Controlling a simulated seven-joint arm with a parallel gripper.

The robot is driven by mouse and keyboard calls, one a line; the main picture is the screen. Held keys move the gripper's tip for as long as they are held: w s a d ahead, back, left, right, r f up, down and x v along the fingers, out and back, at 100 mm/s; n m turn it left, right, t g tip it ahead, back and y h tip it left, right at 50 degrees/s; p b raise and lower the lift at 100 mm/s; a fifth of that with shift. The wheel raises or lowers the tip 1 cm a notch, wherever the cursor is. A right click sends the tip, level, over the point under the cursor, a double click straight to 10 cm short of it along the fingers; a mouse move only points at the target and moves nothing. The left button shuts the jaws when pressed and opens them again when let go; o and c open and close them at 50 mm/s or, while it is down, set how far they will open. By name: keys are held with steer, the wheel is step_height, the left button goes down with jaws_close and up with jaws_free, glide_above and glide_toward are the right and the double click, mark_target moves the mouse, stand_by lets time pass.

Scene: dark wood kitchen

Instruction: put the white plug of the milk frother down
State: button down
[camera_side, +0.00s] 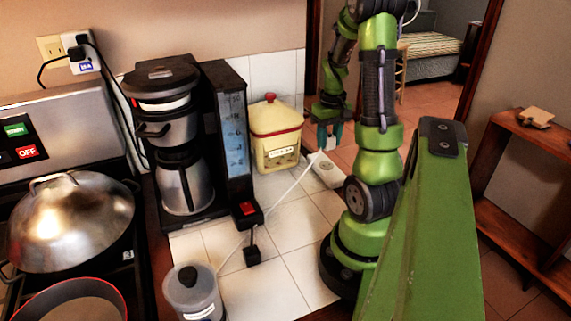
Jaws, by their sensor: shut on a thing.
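My gripper (327,143) is at the upper middle, over the far right part of the tiled counter. It is shut on the white plug (315,157), which is small and partly hidden by the fingers. The plug is close to a white socket block (327,171); I cannot tell whether they touch. A thin white cord (284,196) runs from the plug down across the tiles toward the milk frother (193,289), a grey canister with a dark lid at the front.
A black coffee maker (231,130) stands at the back, with a yellow canister (276,140) to its right. A black plug (251,254) is on the tiles. A stove with a lidded pan (70,222) is at left. The middle tiles (275,285) are clear.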

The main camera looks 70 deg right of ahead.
steer(key=shift+r, duration=0.1)
steer(key=w+a+n, duration=0.2)
steer(key=w+a, duration=0.3)
steer(key=a, duration=0.1)
steer(key=m, duration=0.2)
glide_above(289, 199)
step_height(289, 199, down, 4)
steer(key=shift+s+r, duration=0.1)
steer(key=shift+r, duration=0.15)
steer(key=shift+f, duration=2.25)
steer(key=shift+f, duration=0.1)
steer(key=shift+f, duration=0.5)
